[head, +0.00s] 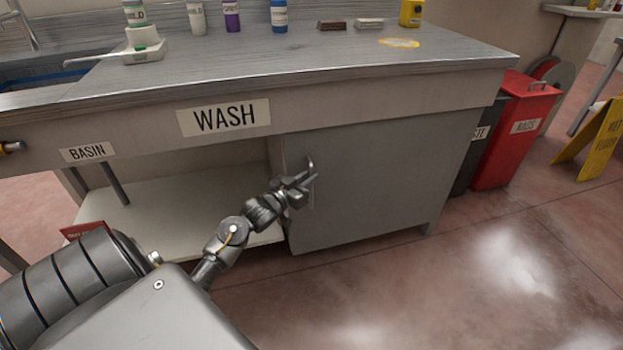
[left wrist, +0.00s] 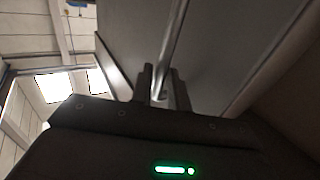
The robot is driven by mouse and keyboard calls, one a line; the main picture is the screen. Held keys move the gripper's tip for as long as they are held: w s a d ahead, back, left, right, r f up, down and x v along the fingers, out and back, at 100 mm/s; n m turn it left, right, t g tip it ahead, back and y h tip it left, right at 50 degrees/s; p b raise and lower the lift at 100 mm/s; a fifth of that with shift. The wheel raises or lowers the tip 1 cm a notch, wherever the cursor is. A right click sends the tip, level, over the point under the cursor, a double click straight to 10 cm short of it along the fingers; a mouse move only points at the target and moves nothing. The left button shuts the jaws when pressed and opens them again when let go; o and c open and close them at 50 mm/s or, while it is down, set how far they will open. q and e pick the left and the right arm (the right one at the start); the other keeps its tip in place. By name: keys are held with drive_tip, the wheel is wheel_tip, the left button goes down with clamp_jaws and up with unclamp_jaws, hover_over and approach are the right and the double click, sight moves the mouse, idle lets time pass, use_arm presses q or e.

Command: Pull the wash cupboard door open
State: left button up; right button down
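The wash cupboard door (head: 385,178) is a flat grey panel under the right part of the wash bench. It looks shut. Its upright metal bar handle (head: 311,167) is near the door's left edge. My left gripper (head: 308,180) is at the handle, its two fingers apart. In the left wrist view the handle bar (left wrist: 171,45) runs down between the fingertips (left wrist: 161,75), with a narrow gap showing at one side. The gripper looks open around the bar; firm contact is not visible. My right gripper is not in view.
The bench (head: 300,60) carries bottles, a white jug-like item (head: 145,45) and small blocks. An open shelf (head: 170,215) is left of the cupboard. A red bin (head: 515,130) and yellow floor sign (head: 598,140) stand to the right. The floor before the door (head: 430,290) is clear.

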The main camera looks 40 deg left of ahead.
use_arm(q)
drive_tip(key=shift+w, duration=0.85)
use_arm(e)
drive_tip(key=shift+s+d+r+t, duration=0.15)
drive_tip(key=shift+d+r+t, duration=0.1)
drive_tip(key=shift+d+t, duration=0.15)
use_arm(q)
drive_tip(key=shift+c, duration=0.3)
clamp_jaws()
drive_tip(key=shift+d, duration=0.15)
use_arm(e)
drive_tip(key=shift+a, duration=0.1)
